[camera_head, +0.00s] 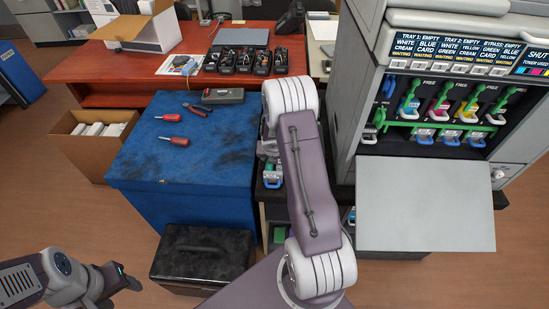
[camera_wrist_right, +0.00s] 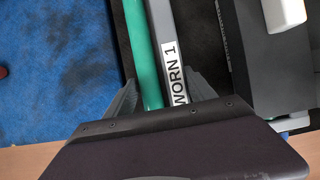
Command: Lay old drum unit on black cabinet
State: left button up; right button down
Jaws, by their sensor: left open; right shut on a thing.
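The old drum unit (camera_wrist_right: 172,62), a long grey bar marked WORN 1 with a green roller along it, is between the fingers of my right gripper (camera_wrist_right: 160,84) in the right wrist view. My right gripper is shut on it. The black cabinet (camera_head: 270,199) shows as a dark strip between the blue-covered stand and the printer, largely hidden by my arm. A dark surface lies below the drum unit in the wrist view. My left gripper (camera_head: 133,283) is open and empty at the lower left.
The blue-topped stand (camera_head: 150,152) holds two red screwdrivers, pliers and a dark case (camera_head: 222,96). A black box (camera_head: 203,254) stands in front. The printer (camera_head: 440,115) is at right, its grey flap (camera_head: 425,203) folded out.

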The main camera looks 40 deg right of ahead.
jog(key=shift+f, duration=0.3)
jog(key=shift+c, duration=1.2)
grip_release()
jog(key=p+v, duration=0.3)
jog(key=v, duration=0.6)
jog(key=shift+r+p, duration=0.1)
jog(key=shift+p, duration=0.25)
jog(key=shift+a, duration=0.1)
